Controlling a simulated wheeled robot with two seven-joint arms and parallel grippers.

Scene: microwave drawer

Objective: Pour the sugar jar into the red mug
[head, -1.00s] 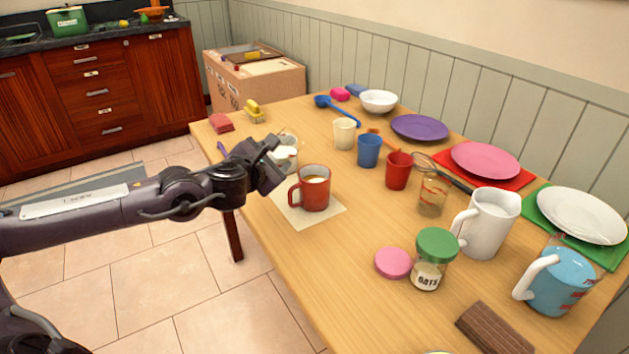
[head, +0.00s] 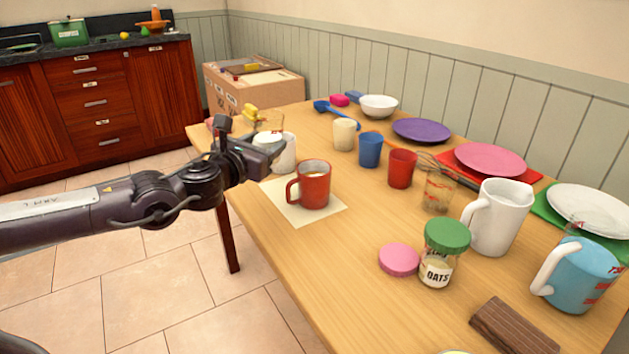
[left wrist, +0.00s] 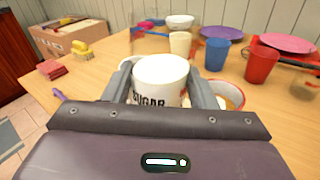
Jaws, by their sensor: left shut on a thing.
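The white sugar jar (head: 288,154), labelled SUGAR, is between the fingers of my left gripper (head: 270,149), which is shut on it. The jar looks about upright behind and left of the mug; whether its base touches the table is hidden. In the left wrist view the jar (left wrist: 160,78) fills the space between the fingers. The red mug (head: 315,188) stands upright on a cream square mat (head: 328,213), with a brownish drink inside. The mug's rim (left wrist: 238,92) shows partly behind the right finger in the left wrist view. My right gripper is out of view.
A clear glass (head: 268,121) stands close behind the jar. A cream cup (head: 344,134), blue cup (head: 370,149) and red cup (head: 402,168) stand right of the mug. The oats jar (head: 438,268) and pink lid (head: 399,260) are nearer. The table in front of the mat is clear.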

